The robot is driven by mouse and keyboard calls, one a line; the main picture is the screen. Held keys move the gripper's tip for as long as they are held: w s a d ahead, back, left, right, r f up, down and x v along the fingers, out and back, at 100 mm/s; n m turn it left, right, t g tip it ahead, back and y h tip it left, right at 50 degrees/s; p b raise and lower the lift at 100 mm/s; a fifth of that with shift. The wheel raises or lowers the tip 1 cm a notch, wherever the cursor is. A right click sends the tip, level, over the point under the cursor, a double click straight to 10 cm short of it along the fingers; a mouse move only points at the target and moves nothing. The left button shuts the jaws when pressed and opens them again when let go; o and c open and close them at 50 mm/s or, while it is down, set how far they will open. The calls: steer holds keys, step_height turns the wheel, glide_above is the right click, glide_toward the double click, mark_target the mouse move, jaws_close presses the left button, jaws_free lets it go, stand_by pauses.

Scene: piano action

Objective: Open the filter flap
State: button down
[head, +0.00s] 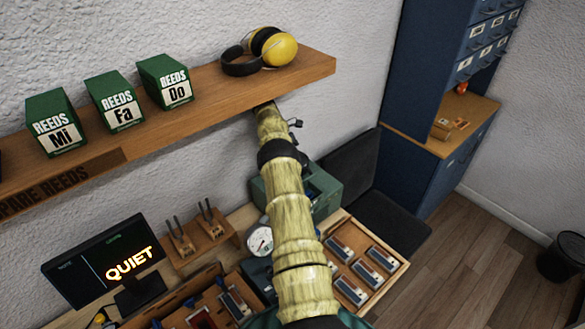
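I cannot make out a filter flap in the head view. A green box-shaped machine (327,189) stands on the bench against the wall, partly hidden behind my arm. Whether it bears the flap I cannot tell. My yellow-green arm reaches up from the bottom of the picture, and its far end goes out of sight at the underside of the wooden shelf. My gripper does not show, so its opening and anything in it are hidden.
The wall shelf (205,92) holds green reed boxes (115,101) and yellow earmuffs (272,50). Below are a monitor (105,265), a round gauge (260,240), a tool block (202,236) and a wooden tray (398,262).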

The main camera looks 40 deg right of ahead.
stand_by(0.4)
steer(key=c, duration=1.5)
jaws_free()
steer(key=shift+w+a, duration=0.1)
steer(key=shift+p, duration=0.3)
